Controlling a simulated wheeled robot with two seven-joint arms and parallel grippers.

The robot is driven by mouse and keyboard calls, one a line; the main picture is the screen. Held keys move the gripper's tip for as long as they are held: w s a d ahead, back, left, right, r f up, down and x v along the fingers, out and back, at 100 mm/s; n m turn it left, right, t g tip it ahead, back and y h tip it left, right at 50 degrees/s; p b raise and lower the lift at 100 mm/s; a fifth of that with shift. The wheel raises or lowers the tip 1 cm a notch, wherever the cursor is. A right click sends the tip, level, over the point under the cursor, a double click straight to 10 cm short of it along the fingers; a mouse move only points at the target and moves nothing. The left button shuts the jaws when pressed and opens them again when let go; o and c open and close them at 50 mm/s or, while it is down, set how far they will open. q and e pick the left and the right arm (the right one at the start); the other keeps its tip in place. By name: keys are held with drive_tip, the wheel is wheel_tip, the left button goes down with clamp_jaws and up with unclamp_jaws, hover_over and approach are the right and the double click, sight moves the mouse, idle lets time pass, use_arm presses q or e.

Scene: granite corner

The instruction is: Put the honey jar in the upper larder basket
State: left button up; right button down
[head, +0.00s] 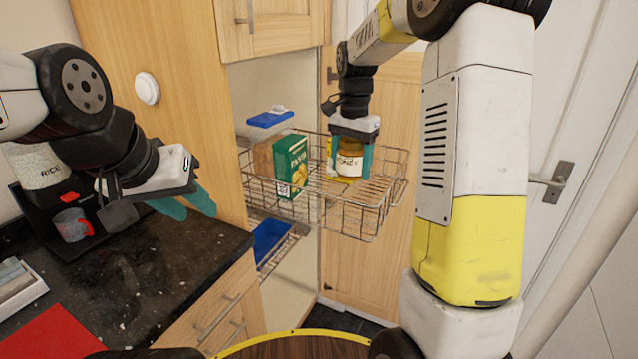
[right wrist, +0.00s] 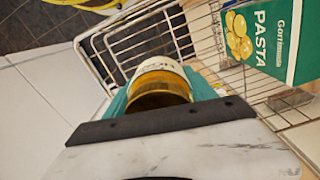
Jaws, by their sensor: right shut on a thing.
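The honey jar (head: 349,161), amber with a white label, is between the teal fingers of my right gripper (head: 352,160), which is shut on it. The jar is upright in the head view, over the right part of the upper larder basket (head: 362,222), a wire basket pulled out of the cabinet. I cannot tell whether its base touches the basket floor. The jar (right wrist: 160,84) also shows in the right wrist view, with the basket wires (right wrist: 150,38) beyond it. My left gripper (head: 186,206) is over the counter, its teal fingers apart and empty.
A yellow item (head: 330,150) is partly hidden behind the jar. A lower basket (head: 280,250) holds something blue. A black coffee machine (head: 75,222) stands on the dark counter (head: 150,262).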

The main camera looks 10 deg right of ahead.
wheel_tip(320, 180, down, 10)
drive_tip(key=shift+r, duration=0.2)
drive_tip(key=shift+f, duration=0.15)
drive_tip(key=shift+c, duration=1.5)
unclamp_jaws()
